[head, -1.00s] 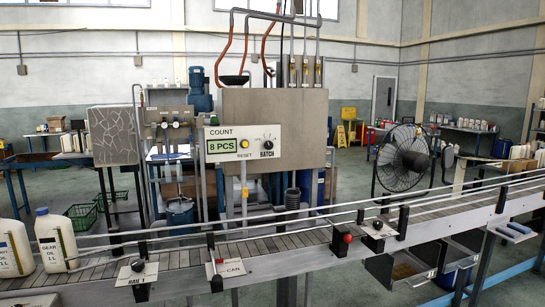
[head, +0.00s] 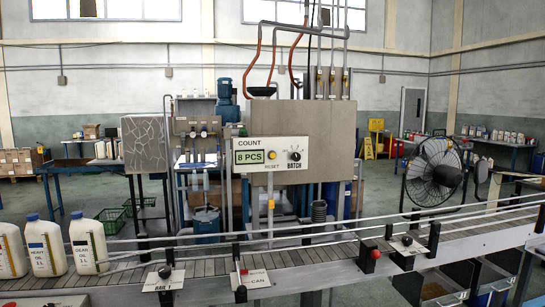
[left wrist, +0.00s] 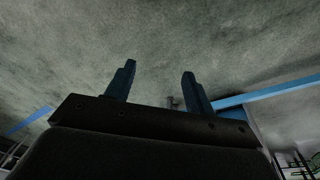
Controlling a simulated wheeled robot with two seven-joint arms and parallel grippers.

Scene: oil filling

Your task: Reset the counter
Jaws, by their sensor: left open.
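The counter panel (head: 270,155) is a pale box on the front of the grey machine in the head view. Its green display (head: 248,157) reads 8 PCS under the word COUNT. A round yellow reset button (head: 273,155) sits right of the display, above the word RESET. A black BATCH knob (head: 295,156) is at the panel's right. My left gripper (left wrist: 159,80) shows only in the left wrist view, with its two dark fingers apart and nothing between them. My right gripper is in neither view.
A conveyor (head: 330,257) with rails crosses the front, between me and the panel. White oil jugs (head: 88,243) stand on its left end. A red knob (head: 375,254) and black rail posts rise along its edge. A fan (head: 435,172) stands at the right.

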